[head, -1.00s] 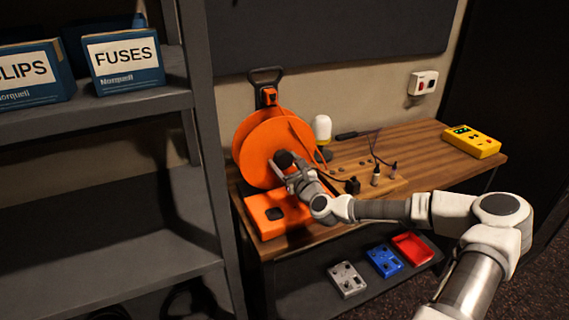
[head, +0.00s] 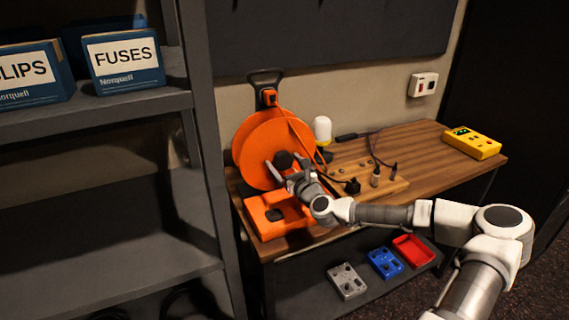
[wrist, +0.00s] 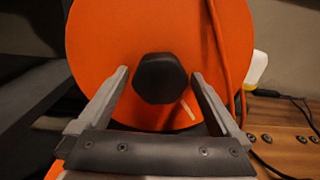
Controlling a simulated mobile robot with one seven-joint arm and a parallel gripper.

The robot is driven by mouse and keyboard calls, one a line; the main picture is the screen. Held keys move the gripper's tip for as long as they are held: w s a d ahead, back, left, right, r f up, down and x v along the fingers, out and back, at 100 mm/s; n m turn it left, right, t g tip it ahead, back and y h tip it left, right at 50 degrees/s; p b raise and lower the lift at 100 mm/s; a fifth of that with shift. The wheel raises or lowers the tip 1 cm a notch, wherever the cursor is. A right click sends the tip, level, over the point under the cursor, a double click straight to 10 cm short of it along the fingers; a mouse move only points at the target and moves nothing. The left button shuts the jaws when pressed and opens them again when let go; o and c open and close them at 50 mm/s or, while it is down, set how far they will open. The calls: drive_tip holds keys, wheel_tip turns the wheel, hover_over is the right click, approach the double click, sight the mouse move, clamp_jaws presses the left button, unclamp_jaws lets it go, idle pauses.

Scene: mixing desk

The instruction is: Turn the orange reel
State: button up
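The orange reel (head: 258,147) stands upright at the left end of the wooden desk, with a black hub knob (wrist: 160,78) at the middle of its face. The reel's disc (wrist: 110,35) fills most of the wrist view, with an orange cord (wrist: 222,50) hanging down its right side. My gripper (head: 284,170) is in front of the hub. In the wrist view my gripper (wrist: 158,74) is open, one finger on each side of the knob, with gaps visible on both sides. A small pale mark (wrist: 188,111) shows on the disc, below right of the knob.
An orange base box (head: 285,218) sits below the reel. A wooden block with plugs (head: 375,188) and a white-topped bottle (head: 322,129) are to its right. A yellow box (head: 472,142) is at the desk's far right. A grey shelf (head: 205,150) stands close on the left.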

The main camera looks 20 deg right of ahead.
drive_tip(key=s, duration=1.7)
drive_tip(key=shift+s+d, duration=0.25)
drive_tip(key=shift+d, duration=0.05)
